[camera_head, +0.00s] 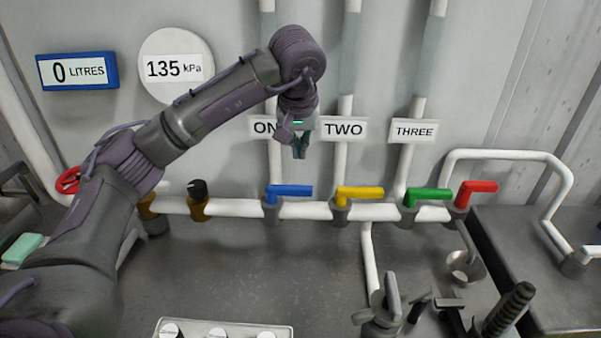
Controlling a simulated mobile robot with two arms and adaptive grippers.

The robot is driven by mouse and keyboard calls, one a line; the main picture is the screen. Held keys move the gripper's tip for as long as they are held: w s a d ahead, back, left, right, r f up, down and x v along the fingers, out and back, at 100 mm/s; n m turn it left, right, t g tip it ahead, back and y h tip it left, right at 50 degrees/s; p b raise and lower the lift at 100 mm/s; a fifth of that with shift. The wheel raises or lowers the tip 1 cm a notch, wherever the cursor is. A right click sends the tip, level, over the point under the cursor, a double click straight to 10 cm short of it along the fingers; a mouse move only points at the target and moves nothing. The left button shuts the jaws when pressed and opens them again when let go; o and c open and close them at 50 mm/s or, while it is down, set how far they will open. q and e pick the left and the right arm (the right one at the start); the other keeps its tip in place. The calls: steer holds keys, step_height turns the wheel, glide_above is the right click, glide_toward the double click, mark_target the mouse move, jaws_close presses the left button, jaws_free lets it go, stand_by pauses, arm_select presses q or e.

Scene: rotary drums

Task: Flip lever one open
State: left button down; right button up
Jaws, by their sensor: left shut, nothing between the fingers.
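Lever one appears to be the blue lever (290,191), on the horizontal white pipe below the partly covered "ONE" sign (262,126). Its handle lies level, along the pipe, pointing right. My left gripper (300,152) is shut and empty. It points down in front of the right part of the sign, above the blue handle in the picture and apart from it. My right gripper is not in view.
Yellow (360,193), green (428,196) and red (478,189) levers stand in a row to the right. A black knob (198,190) is to the left. Below are a white tray (283,330), a grey fitting (385,310) and a black ribbed handle (510,308).

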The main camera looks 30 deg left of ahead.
mark_target(289, 194)
arm_select(q)
steer(key=p+x, duration=0.2)
steer(key=x, duration=0.8)
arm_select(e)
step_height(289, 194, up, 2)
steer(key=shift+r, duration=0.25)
arm_select(q)
steer(key=shift+d, duration=0.1)
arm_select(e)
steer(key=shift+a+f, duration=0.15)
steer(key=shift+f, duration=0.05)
